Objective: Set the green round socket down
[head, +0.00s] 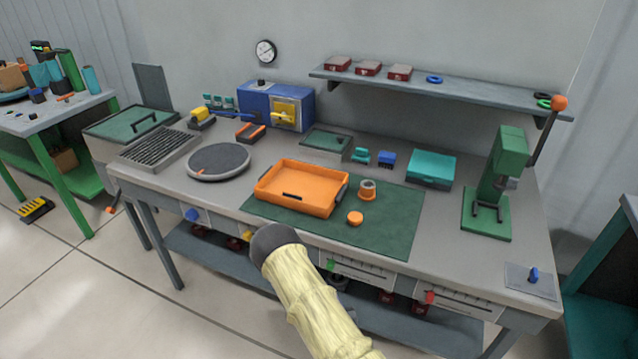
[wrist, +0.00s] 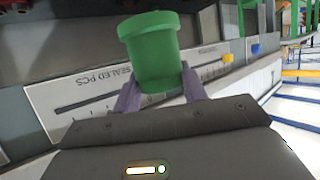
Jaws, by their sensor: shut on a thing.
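The green round socket (wrist: 150,60) is a cup-like piece with a wider rim, seen in the wrist view. My gripper (wrist: 158,92) is shut on it, with one purple-grey finger on each side of its lower part. Nothing shows under the socket to support it. In the head view my arm reaches to the front edge of the workbench (head: 462,262). The gripper's fingers and the green socket are hidden behind the arm's dark end there.
A panel marked "SEALED PCS" (wrist: 75,100) lies close behind the socket. A grey turntable (head: 218,160) stands left. The mat's right part is clear.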

